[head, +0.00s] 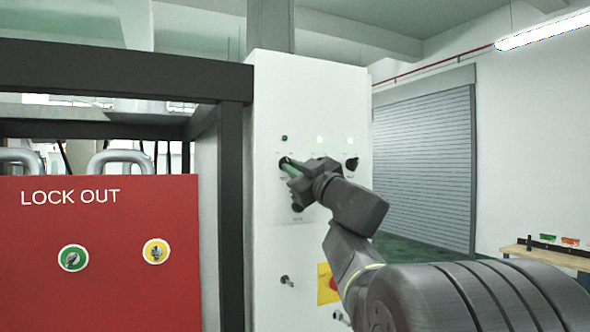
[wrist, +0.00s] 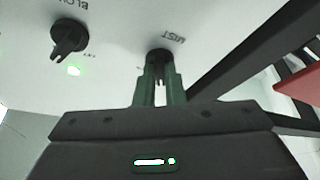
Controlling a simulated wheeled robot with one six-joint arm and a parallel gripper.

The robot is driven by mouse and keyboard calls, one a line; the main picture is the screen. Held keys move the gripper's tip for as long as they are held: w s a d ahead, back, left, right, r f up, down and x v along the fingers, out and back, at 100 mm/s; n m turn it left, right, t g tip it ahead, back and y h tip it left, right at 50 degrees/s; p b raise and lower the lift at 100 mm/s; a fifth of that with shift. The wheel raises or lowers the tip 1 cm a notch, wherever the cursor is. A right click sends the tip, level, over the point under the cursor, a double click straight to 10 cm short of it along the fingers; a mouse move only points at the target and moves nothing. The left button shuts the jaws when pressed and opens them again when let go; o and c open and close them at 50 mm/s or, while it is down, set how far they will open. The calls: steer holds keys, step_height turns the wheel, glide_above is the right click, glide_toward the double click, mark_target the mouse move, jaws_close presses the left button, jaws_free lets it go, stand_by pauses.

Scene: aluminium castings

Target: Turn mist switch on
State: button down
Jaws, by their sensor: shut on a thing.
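The mist switch (wrist: 159,56) is a black rotary knob on a white panel, with the word MIST beside it in the wrist view. My gripper (wrist: 160,85) has its two green fingers closed on the knob's handle, one on each side. In the head view my gripper (head: 290,168) reaches the leftmost knob in the panel's upper row, and its fingers partly cover the knob. The lamp (head: 284,138) above this knob is dark green and looks unlit.
A second black knob (wrist: 69,38), labelled BLO-, has a lit green lamp beside it. The white panel (head: 268,250) also carries a knob (head: 351,163) at right and a yellow plate (head: 325,284). A red LOCK OUT board (head: 100,270) and dark frame (head: 232,220) stand left.

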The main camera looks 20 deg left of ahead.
steer(key=shift+r+m, duration=0.1)
steer(key=shift+m, duration=0.4)
steer(key=m+t+h+b, duration=0.1)
steer(key=m+t, duration=0.1)
steer(key=m, duration=0.1)
steer(key=m+t+h+b, duration=0.1)
steer(key=m, duration=0.3)
steer(key=m+t+h+b, duration=0.1)
steer(key=m+t, duration=0.1)
steer(key=m, duration=0.2)
steer(key=shift+s+a+t, duration=0.25)
steer(key=shift+s+t, duration=0.05)
steer(key=shift+s, duration=0.05)
steer(key=shift+m+b, duration=0.4)
steer(key=shift+b, duration=0.3)
steer(key=shift+f+m+h+b, duration=0.2)
steer(key=shift+m+h+b, duration=0.3)
steer(key=shift+b, duration=0.7)
steer(key=m+b, duration=0.1)
steer(key=b, duration=0.4)
steer(key=shift+f+t, duration=0.1)
steer(key=shift+t, duration=0.3)
steer(key=shift+a+r+m+h+b, duration=0.1)
steer(key=shift+r+m+h+b, duration=0.15)
steer(key=shift+m+h+b, duration=1.2)
steer(key=shift+y+b, duration=0.65)
steer(key=shift+b, duration=0.25)
